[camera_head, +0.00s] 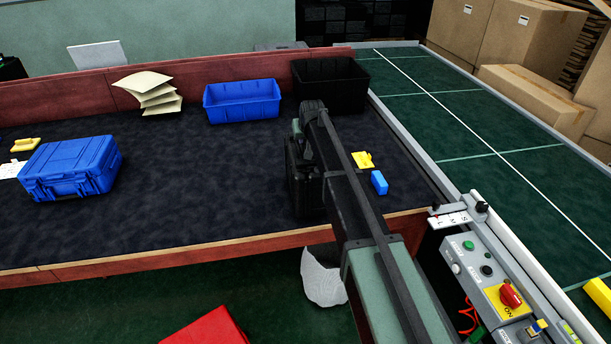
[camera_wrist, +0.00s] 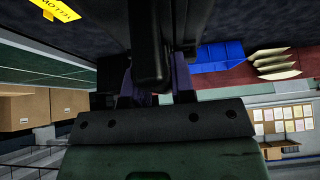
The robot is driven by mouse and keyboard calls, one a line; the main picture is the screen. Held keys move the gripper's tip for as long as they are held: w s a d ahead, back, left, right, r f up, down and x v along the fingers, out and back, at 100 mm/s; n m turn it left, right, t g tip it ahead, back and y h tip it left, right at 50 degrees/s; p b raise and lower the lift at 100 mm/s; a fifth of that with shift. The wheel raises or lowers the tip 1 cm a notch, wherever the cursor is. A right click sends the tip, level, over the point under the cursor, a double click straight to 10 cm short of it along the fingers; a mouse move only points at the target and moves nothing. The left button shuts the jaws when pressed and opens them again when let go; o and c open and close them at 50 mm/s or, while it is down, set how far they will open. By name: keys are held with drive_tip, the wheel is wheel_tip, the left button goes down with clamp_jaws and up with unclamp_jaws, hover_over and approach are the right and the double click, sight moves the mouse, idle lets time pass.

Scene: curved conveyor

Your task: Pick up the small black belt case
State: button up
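The small black belt case (camera_head: 304,185) stands upright on the dark table mat, left of my arm in the head view, and the arm partly covers it. My gripper (camera_head: 299,135) is at the top of the case, mostly hidden by my own wrist. In the wrist view my gripper (camera_wrist: 153,85) shows as dark, purplish fingers set apart. A black shape lies between and in front of them, too dark to make out clearly. I cannot tell whether the fingers touch or hold the case.
A blue case (camera_head: 72,168) lies at the left. A blue bin (camera_head: 242,103) and a black bin (camera_head: 331,84) stand at the back. A yellow tag (camera_head: 363,160) and a small blue block (camera_head: 379,182) lie right of my arm. The green conveyor (camera_head: 440,100) runs along the right.

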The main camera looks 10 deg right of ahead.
clamp_jaws()
idle(1.0)
